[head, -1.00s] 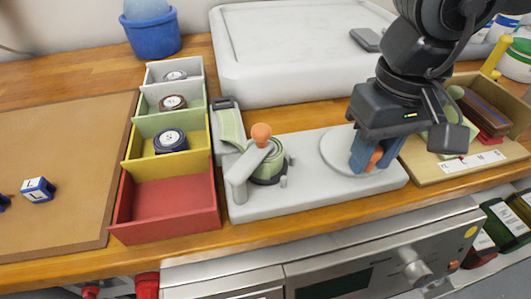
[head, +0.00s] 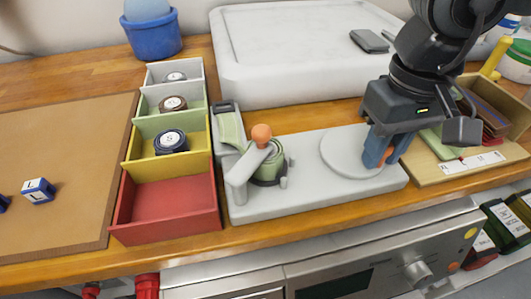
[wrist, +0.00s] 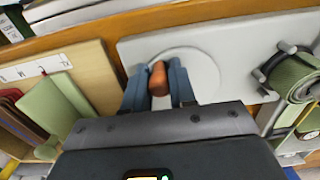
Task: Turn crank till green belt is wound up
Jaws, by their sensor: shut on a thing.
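The green belt is partly wound as a roll (head: 266,166) on the grey winder base (head: 310,192); the roll also shows in the wrist view (wrist: 297,77). Its flat end with a dark buckle (head: 224,107) lies at the back left of the base. The round crank disc (head: 345,153) is at the base's right end. My gripper (head: 379,157) is shut on the orange crank knob (wrist: 158,78), at the disc's right side. Its blue fingers stand on either side of the knob and partly hide it in the head view.
A grey lever with another orange knob (head: 261,132) stands beside the roll. Coloured bins (head: 165,195) with several rolled belts are at left. A wooden tray (head: 445,172) with belts is close at right. A big white block (head: 300,85) is behind.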

